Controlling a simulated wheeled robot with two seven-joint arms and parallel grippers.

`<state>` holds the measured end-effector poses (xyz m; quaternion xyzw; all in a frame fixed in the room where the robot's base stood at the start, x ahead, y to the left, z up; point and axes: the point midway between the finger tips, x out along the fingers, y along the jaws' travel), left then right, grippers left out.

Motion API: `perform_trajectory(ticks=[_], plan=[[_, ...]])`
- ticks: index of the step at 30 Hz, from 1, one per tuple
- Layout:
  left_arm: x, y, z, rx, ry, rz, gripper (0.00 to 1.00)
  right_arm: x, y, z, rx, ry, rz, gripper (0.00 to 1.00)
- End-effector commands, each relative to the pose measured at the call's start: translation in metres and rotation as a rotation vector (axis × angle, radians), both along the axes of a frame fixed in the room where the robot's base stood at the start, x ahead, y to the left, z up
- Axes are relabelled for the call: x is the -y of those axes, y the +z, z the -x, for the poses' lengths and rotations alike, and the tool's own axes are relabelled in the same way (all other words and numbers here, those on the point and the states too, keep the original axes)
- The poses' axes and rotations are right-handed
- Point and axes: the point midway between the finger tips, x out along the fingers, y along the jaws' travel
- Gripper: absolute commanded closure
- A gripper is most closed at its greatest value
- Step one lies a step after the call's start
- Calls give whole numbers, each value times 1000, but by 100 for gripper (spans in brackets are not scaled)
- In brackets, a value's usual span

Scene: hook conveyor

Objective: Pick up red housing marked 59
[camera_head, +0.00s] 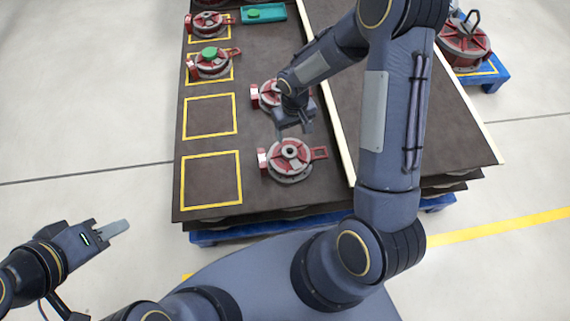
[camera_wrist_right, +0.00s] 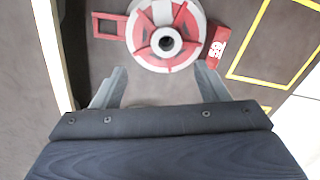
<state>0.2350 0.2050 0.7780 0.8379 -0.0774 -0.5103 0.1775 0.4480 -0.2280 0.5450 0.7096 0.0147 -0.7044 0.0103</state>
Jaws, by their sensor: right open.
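A red and grey round housing (camera_head: 289,168) lies on the dark table near its front edge. In the right wrist view the same housing (camera_wrist_right: 152,52) shows a central hole, an open red handle on the left and a red tag (camera_wrist_right: 217,46) on the right. The tag's white digits look like 59. My right gripper (camera_wrist_right: 161,82) is open and empty. Its fingers point toward the housing, apart from it in the picture. In the head view my right gripper (camera_head: 282,136) is just behind the housing. My left gripper (camera_head: 116,228) is off the table's front left.
Another red housing (camera_head: 265,98) sits behind, partly hidden by my right arm. Empty yellow squares (camera_head: 211,206) mark the left side. A larger red housing (camera_head: 463,43) rests on a blue pallet.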

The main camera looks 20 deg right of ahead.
Motion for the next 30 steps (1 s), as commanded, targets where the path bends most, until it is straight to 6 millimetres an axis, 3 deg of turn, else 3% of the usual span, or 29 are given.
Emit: perform_trajectory(ticks=[3, 13, 21, 28, 30], plan=[[0, -6, 0, 1, 0, 0, 64, -2, -20, -1, -9, 8, 5, 32], [0, -16, 0, 1, 0, 0, 64, -6, -52, -1, -10, 9, 4, 32], [0, -28, 0, 0, 0, 0, 64, -10, -89, 0, -9, 8, 3, 32], [0, -27, 0, 0, 0, 0, 64, -10, -90, 0, -7, 7, 2, 32], [0, -27, 0, 0, 0, 0, 64, -10, -90, 0, -7, 7, 2, 40]])
